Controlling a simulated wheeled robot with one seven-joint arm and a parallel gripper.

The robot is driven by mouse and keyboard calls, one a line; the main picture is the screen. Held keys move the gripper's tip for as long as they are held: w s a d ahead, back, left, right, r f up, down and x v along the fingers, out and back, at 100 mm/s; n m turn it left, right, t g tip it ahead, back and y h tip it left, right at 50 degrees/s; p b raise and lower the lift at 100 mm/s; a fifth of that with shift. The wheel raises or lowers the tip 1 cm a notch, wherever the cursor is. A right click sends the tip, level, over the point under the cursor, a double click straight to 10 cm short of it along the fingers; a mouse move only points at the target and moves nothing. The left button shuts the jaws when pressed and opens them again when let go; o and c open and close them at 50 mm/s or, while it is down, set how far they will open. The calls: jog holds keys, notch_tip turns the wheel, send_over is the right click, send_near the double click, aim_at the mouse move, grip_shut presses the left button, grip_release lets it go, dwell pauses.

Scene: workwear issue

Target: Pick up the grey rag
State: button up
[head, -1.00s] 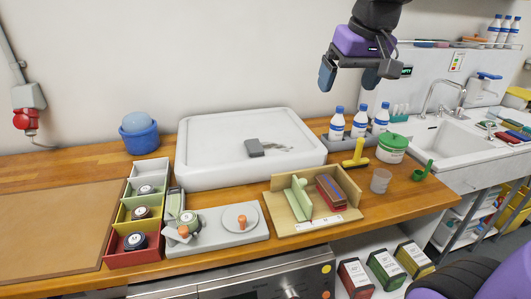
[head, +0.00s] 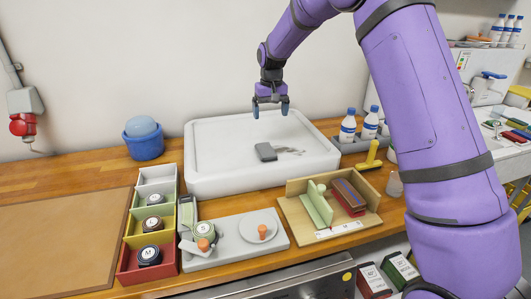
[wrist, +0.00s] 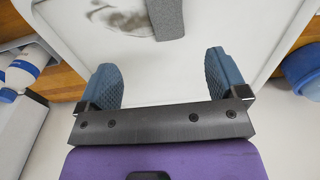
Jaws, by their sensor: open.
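The grey rag (head: 266,152) looks like a small dark grey, felt-like folded block. It lies on a large white tray (head: 215,180) next to a grey smudge (head: 290,151). My gripper (head: 270,108) hangs above the far part of the tray, beyond the rag and clear of it, with jaws open and empty. In the wrist view the rag (wrist: 166,18) shows at the top edge, partly cut off, ahead of the gap between my blue fingertips (wrist: 160,70).
White bottles (head: 348,127) stand in a grey holder right of the tray. A blue tub (head: 143,141) stands to its left. In front are coloured bins (head: 151,230), a grey board (head: 228,252) and a wooden holder (head: 292,212). My arm hides part of the right side.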

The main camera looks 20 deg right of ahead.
notch_tip(320, 180, down, 5)
jog(key=w, duration=0.3)
send_over(266, 150)
jog(key=w, duration=0.1)
notch_tip(266, 150, down, 5)
jog(key=shift+d+r, duration=0.1)
jog(key=shift+d, duration=0.05)
jog(key=shift+s+f, duration=0.2)
jog(key=shift+f, duration=1.15)
jog(key=shift+s+f, duration=0.2)
jog(key=shift+f, duration=1.1)
jog(key=c, duration=1)
